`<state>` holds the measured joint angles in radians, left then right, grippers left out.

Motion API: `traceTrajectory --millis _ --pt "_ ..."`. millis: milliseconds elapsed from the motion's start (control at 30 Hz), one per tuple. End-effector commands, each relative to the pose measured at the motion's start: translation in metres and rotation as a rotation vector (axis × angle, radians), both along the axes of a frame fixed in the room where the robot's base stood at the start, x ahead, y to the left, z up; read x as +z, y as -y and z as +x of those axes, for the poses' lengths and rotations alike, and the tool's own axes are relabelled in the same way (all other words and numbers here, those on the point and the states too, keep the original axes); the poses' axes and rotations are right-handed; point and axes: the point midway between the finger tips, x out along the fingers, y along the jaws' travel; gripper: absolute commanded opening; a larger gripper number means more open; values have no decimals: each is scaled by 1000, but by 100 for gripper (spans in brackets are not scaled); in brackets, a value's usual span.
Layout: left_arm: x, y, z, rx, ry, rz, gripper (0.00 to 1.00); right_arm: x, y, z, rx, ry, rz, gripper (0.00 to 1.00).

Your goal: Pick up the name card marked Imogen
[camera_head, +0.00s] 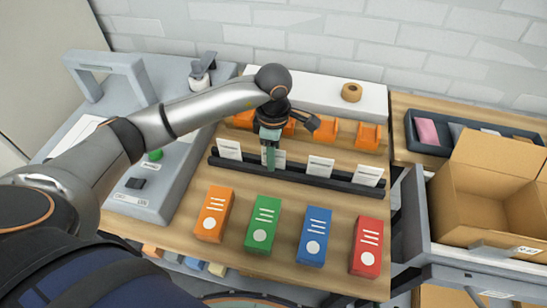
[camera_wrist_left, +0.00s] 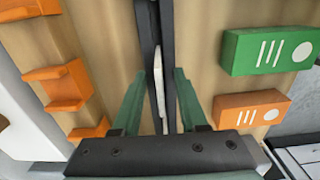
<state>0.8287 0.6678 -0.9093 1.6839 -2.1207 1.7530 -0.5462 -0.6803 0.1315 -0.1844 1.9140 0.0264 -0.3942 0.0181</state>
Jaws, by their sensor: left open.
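Several white name cards stand in a black slotted rack (camera_head: 300,174) on the wooden bench: a leftmost card (camera_head: 229,149), a second card (camera_head: 279,159) partly hidden by my gripper, a third card (camera_head: 320,166) and a rightmost card (camera_head: 368,175). Their lettering is too small to read, so I cannot tell which is Imogen. My left gripper (camera_head: 270,160) is open over the second card, pointing down. In the left wrist view its green fingers (camera_wrist_left: 158,85) stand apart on either side of the rack, with one white card (camera_wrist_left: 159,88) edge-on between them. My right gripper is out of view.
Orange (camera_head: 214,214), green (camera_head: 263,222), blue (camera_head: 314,236) and red (camera_head: 366,246) boxes lie in front of the rack. Orange holders (camera_head: 368,136) stand behind it. A grey machine (camera_head: 150,185) is left; an open cardboard box (camera_head: 485,205) is right.

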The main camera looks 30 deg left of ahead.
Motion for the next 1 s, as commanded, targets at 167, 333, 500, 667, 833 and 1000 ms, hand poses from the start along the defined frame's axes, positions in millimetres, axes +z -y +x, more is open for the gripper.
traceTrajectory --millis 167,333,500,667,833,1000 --pt "0 0 0 0 0 0 38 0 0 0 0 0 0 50" --pt "0 0 0 0 0 0 19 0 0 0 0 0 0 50" --pt "0 0 0 0 0 0 0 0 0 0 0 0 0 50" --pt "0 0 0 0 0 0 0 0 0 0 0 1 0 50" --pt "0 0 0 0 0 0 0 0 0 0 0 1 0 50" --pt "1 0 0 0 0 0 0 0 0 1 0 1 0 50"
